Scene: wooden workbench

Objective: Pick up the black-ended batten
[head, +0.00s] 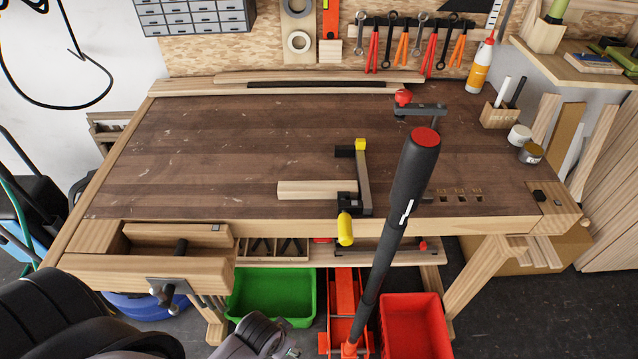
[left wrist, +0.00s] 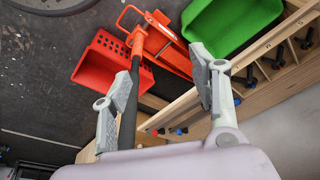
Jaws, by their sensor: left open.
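No batten with clearly black ends can be made out. Long light wooden battens (head: 310,77) lie along the back of the bench, with a dark strip (head: 320,86) along them. A shorter light wood piece (head: 310,189) lies mid-bench; its right end meets the black part of a yellow-handled clamp (head: 363,185). My left gripper (left wrist: 158,82) is open and empty in the left wrist view, in front of the bench and above the floor items. In the head view only grey parts of my left arm show at the bottom left. My right gripper is not in view.
A jack's black handle (head: 395,215) rises in front of the bench and hides part of it. Green (head: 270,298) and red (head: 413,325) bins sit below. The bench's left half is clear.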

